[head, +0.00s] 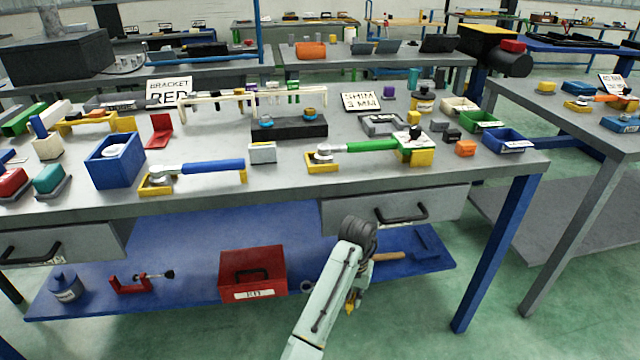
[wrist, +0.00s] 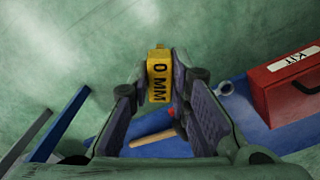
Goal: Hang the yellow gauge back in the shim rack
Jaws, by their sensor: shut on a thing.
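The yellow gauge (wrist: 158,82), with "0 MM" visible on its face, is held between the fingers of my gripper (wrist: 155,90) in the wrist view. In the head view a small yellow part of the gauge (head: 351,301) shows below my wrist, in front of the bench and lower than its top; my arm hides most of the gripper. The cream shim rack (head: 215,97) stands toward the back of the bench top, with several coloured pieces hanging at its right part. A sign (head: 361,101) stands to the right of the rack.
The grey bench (head: 290,190) has drawers with black handles at its front edge. Green-handled (head: 370,145) and blue-handled (head: 210,166) tools lie near that edge. A black block (head: 289,128) sits before the rack. A red kit box (head: 252,275) stands on the blue lower shelf.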

